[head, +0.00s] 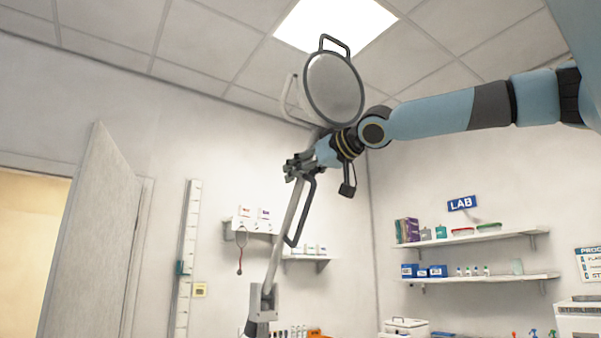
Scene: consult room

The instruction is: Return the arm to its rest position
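My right arm reaches in from the upper right. Its gripper (297,168) is in front of the grey pole (287,225) of a lamp, just below the lamp's round head (333,90). The fingers are small and dark against the pole, and I cannot tell whether they are open, shut or touching it. A dark looped handle (300,222) hangs beside the pole, just below the gripper. My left gripper is not in view.
A half-open door (95,235) is at the left, beside a wall-mounted height scale (187,260). Shelves with boxes and bottles (480,278) line the right wall under a LAB sign (462,203). A ceiling light panel (335,22) is above. The air left of the lamp looks free.

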